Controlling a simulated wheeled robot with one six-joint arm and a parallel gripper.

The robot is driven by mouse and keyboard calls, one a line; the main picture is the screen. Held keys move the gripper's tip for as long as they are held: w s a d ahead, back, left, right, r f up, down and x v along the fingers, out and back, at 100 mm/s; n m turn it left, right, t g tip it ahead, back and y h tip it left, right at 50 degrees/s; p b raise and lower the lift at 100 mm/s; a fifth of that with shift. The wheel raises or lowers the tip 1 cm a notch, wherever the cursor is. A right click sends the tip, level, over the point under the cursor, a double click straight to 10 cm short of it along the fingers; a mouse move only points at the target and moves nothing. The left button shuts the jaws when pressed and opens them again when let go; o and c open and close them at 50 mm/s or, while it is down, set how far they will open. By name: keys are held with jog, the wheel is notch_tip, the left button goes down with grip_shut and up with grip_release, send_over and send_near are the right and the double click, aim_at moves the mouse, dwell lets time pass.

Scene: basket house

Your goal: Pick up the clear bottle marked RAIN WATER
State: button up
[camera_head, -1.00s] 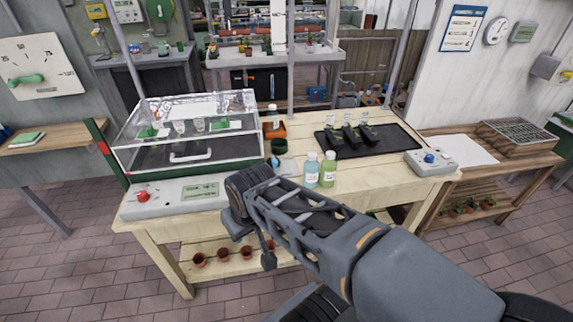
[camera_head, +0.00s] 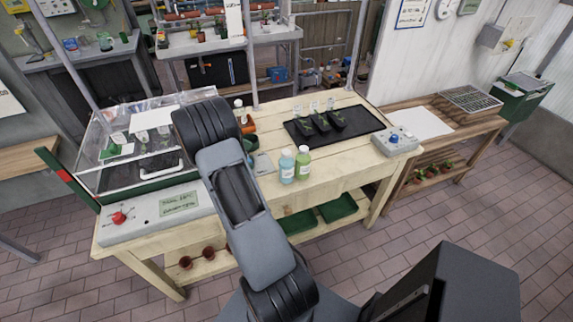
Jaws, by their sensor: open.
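Two small bottles with pale caps stand upright side by side near the front middle of the bench, a pale blue one (camera_head: 287,167) and a green one (camera_head: 303,163). A third, pale bottle (camera_head: 239,106) with a white cap stands farther back by an orange block, partly hidden by my arm. The labels are too small to read, so I cannot tell which is marked RAIN WATER. My arm rises in front of the bench, left of the two front bottles. My gripper does not show; the raised arm hides the area behind it.
The wooden bench (camera_head: 340,170) has bare room right of the front bottles. A black tray (camera_head: 365,119) with small pots lies behind them, and a grey control box (camera_head: 394,142) sits right. A clear-lidded case (camera_head: 95,150) and a grey panel (camera_head: 147,217) occupy the left.

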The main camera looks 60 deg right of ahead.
aim_at(286, 163)
jog(key=shift+n+g, duration=0.4)
jog(key=shift+g, duration=0.1)
jog(key=shift+w+d+p+x, duration=0.25)
jog(key=shift+p+x, duration=0.5)
jog(key=shift+x, duration=2)
jog(key=shift+w+d+p+x, duration=0.25)
jog(key=shift+p+x, duration=0.45)
jog(key=shift+x, duration=2.1)
jog(key=shift+w+d+p+x, duration=0.25)
jog(key=shift+p+x, duration=0.5)
jog(key=shift+x, duration=2)
jog(key=shift+c, duration=0.2)
jog(key=c, duration=1.1)
jog(key=shift+r, duration=0.1)
jog(key=shift+c, duration=0.2)
